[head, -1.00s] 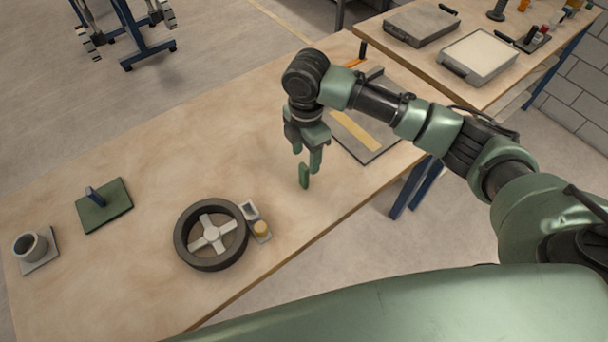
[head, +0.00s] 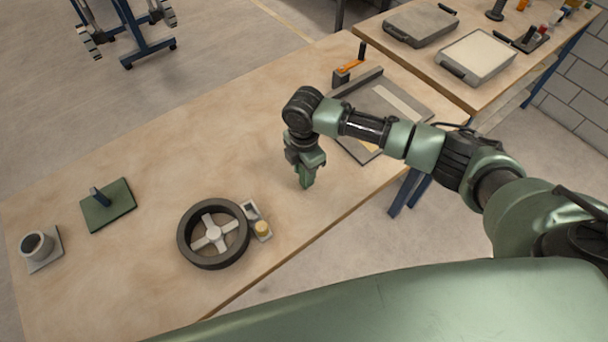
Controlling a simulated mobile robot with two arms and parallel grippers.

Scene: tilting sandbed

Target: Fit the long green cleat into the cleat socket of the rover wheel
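The rover wheel (head: 183,243) lies flat on the wooden table, a dark ring with pale spokes; I cannot make out its cleat socket. My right gripper (head: 307,182) points down at the tabletop, to the right of the wheel and apart from it. It is at the spot where a small green piece, likely the long green cleat, stood earlier. The gripper covers that spot, so I cannot separate the cleat from the green fingers or tell whether they are closed on it. My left gripper is not in view.
A small grey holder with a yellow cylinder (head: 262,228) sits right beside the wheel. A green plate with a post (head: 118,208) and a grey cup on a base (head: 38,247) stand left. A grey tray (head: 410,108) lies behind my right arm. The table's middle is clear.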

